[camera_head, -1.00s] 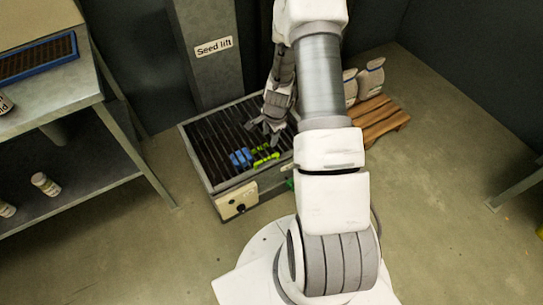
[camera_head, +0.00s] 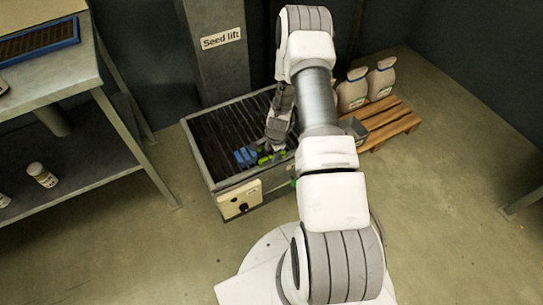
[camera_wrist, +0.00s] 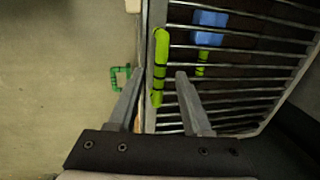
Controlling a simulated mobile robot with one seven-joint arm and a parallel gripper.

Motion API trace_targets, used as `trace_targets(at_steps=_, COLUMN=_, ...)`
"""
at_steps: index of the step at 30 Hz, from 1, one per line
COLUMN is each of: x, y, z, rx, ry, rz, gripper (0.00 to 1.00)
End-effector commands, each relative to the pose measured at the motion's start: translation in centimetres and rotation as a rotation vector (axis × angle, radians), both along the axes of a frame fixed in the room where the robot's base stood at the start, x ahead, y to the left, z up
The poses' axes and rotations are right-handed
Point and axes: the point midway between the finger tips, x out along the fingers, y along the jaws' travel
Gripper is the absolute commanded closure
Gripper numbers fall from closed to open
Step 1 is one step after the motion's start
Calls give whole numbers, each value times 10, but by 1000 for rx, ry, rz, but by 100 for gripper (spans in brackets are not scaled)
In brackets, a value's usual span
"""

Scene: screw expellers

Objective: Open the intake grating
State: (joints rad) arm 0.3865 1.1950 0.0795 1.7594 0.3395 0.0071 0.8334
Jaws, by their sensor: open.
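The intake grating (camera_wrist: 240,83) is a set of parallel metal bars over a dark box; in the head view the barred top (camera_head: 222,130) lies flat in its grey frame at the foot of the seed lift. A yellow-green handle (camera_wrist: 160,55) with black bands runs along the grating's edge. My gripper (camera_wrist: 158,75) is open, one finger on each side of the handle, with no clear contact. In the head view my gripper (camera_head: 274,146) is low over the right part of the grating and partly hides the handle.
A blue object (camera_wrist: 209,27) with a yellow-green shaft appears beneath the bars. A green loop (camera_wrist: 120,78) is outside the box edge. A control box (camera_head: 240,201) is on the front. A pallet (camera_head: 382,124) with sacks stands right; a metal table (camera_head: 50,75) stands left.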

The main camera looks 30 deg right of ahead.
Motion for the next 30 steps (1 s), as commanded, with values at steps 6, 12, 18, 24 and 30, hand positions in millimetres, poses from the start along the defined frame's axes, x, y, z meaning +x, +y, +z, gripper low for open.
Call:
trace_targets(at_steps=6, x=2, y=0, z=-9, rx=0, ry=0, rz=0, gripper=51)
trace_targets(at_steps=12, x=2, y=0, z=-8, rx=0, ry=0, rz=0, gripper=51)
trace_targets(at_steps=18, x=2, y=0, z=-8, rx=0, ry=0, rz=0, gripper=87)
trace_targets(at_steps=24, x=2, y=0, z=-8, rx=0, ry=0, rz=0, gripper=100)
trace_targets(at_steps=30, x=2, y=0, z=-8, rx=0, ry=0, rz=0, gripper=100)
